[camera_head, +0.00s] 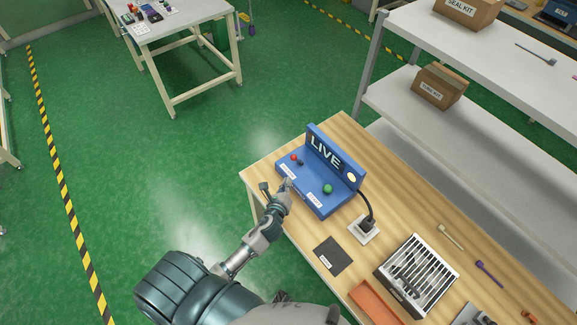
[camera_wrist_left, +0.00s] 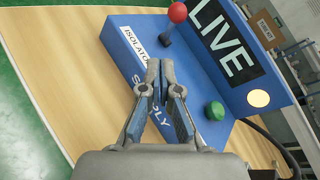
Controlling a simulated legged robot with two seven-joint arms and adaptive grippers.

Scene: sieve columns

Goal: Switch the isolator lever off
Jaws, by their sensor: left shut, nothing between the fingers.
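A blue isolator box (camera_head: 309,199) with a raised back panel reading LIVE (camera_head: 325,153) stands on the wooden bench. Its lever has a red ball knob (camera_head: 294,157) on a dark stem at the box's left end. The knob shows at the top of the left wrist view (camera_wrist_left: 178,12), beside the ISOLATOR label (camera_wrist_left: 141,44). My left gripper (camera_wrist_left: 160,84) is shut and empty, at the box's front edge, apart from the lever. It partly hides the SUPPLY label. My right gripper is out of view.
A black cable (camera_head: 367,207) runs from the box to a socket (camera_head: 365,228). A dark mat (camera_head: 333,256), a slotted rack (camera_head: 417,275) and an orange tray (camera_head: 376,303) lie nearer on the bench. Grey shelves (camera_head: 445,115) with boxes stand behind.

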